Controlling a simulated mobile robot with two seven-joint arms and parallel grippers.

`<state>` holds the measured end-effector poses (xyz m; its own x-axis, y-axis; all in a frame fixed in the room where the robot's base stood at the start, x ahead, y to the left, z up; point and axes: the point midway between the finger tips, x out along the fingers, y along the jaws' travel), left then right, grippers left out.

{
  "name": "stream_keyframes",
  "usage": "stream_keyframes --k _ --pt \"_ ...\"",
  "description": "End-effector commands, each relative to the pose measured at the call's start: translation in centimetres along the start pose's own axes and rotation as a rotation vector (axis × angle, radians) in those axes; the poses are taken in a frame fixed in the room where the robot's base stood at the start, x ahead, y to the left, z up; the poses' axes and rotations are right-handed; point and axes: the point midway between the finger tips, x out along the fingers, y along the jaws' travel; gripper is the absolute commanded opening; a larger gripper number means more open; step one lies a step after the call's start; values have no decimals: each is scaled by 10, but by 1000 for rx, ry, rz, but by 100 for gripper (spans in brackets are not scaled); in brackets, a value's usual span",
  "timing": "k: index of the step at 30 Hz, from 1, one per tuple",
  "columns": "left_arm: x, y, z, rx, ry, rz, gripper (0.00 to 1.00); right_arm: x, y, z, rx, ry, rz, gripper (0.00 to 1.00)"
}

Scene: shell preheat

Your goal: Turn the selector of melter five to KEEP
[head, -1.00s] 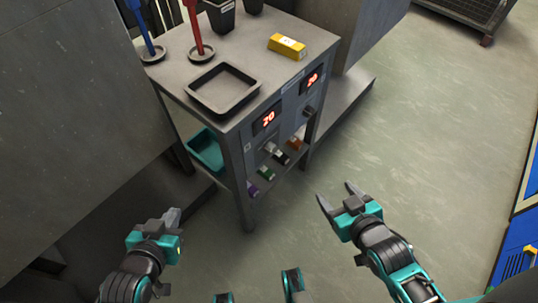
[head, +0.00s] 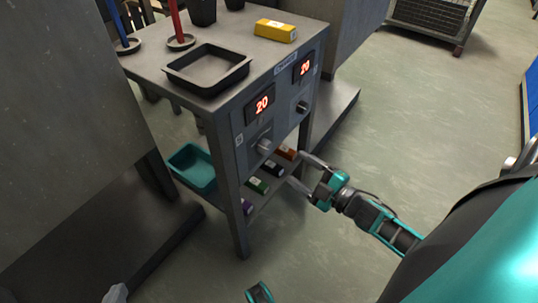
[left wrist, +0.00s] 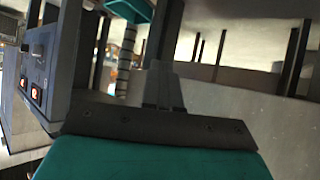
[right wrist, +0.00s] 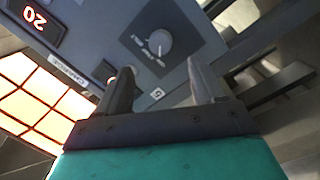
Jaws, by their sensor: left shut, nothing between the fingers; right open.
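The heater cabinet's front panel (head: 275,115) has two red displays reading 20, a light selector knob (head: 264,146) at left and a dark knob (head: 302,107) at right. The right wrist view shows a round selector (right wrist: 158,42) with position labels and a plate reading 5 (right wrist: 157,94); I cannot tell which head-view knob this is. Its setting is too small to read. My right gripper (head: 298,170) is open and empty, apart from the selector; its fingers (right wrist: 160,78) point toward the panel. My left gripper (head: 115,293) is mostly out of frame; its fingers (left wrist: 163,85) are shut and empty.
On the cabinet top are a black tray (head: 208,88), a yellow box (head: 276,30), and blue and red sticks in dishes. A teal bin (head: 190,166) and several small coloured boxes sit on the lower shelf. Floor to the right is open.

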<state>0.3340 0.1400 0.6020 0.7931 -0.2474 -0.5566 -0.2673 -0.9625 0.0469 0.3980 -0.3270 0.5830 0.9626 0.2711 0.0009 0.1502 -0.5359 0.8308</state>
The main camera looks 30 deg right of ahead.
Motion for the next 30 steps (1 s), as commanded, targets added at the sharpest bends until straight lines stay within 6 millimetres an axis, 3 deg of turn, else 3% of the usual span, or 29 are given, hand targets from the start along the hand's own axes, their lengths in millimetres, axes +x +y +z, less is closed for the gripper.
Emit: stream_keyframes --k 6,13,18,26,30 --pt "6 2 6 -1 0 6 0 49 -1 1 0 2 3 68" --pt "9 6 7 -3 1 17 0 84 -1 1 1 0 2 68" --pt "9 7 4 -2 7 20 0 95 -1 0 3 -1 0 68" --pt "8 7 2 -2 8 20 0 96 0 0 3 -1 0 68" --pt "9 6 3 -2 8 19 0 96 0 0 3 -1 0 57"
